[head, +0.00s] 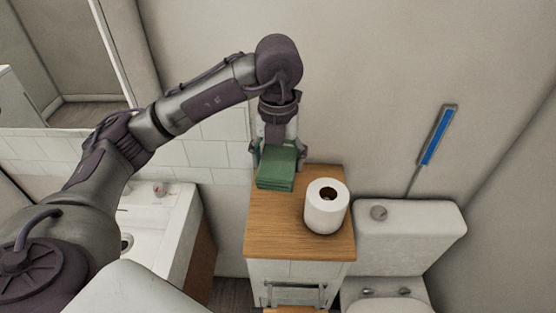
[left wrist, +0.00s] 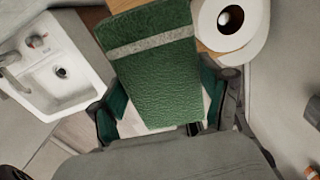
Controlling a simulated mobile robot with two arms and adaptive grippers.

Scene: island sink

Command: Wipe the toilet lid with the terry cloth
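The folded green terry cloth (head: 275,172) lies at the back left corner of a wooden cabinet top. In the left wrist view the cloth (left wrist: 155,70) shows a pale stripe and fills the middle. My left gripper (head: 273,155) is down at the cloth, its fingers spread on either side. In the left wrist view my left gripper (left wrist: 168,105) shows pale gaps between the fingers and the cloth, so it looks open around it. The toilet lid (head: 385,303) is only partly seen at the bottom right, below the tank. My right gripper is not in view.
A toilet roll (head: 325,206) stands on the wooden cabinet top (head: 275,236), close to the cloth. The toilet tank (head: 408,238) is to the right. A sink (head: 155,225) is to the left. A blue-handled brush (head: 437,136) is against the wall.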

